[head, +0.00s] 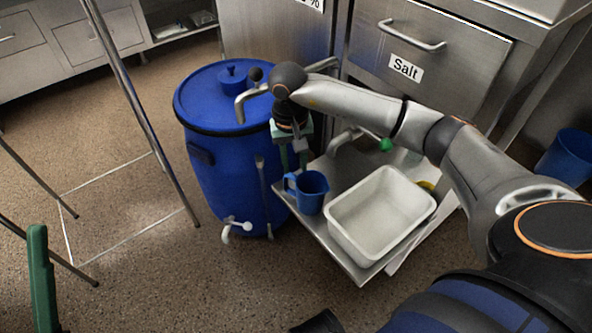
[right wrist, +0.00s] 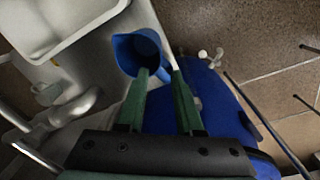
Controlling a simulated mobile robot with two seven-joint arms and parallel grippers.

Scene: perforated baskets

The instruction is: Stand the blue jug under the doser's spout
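The blue jug (head: 311,192) stands upright on a steel shelf (head: 345,262), its handle to the left. The right wrist view shows the open top of the jug (right wrist: 138,50). My right gripper (head: 294,166) points down, green fingers apart, above the jug's handle side. In the wrist view one fingertip overlaps the jug's mouth and the other is outside it; contact cannot be told. A bent metal pipe, apparently the doser's spout (head: 343,139), is behind the jug, partly hidden by my arm. A green bar (head: 40,275), apparently a finger of my left gripper, is at lower left.
A white tub (head: 350,239) fills much of the shelf right of the jug. A large blue barrel (head: 222,165) with a white tap (head: 237,230) stands close on the left. A salt drawer (head: 430,60) is behind. Thin metal legs (head: 140,110) stand at left.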

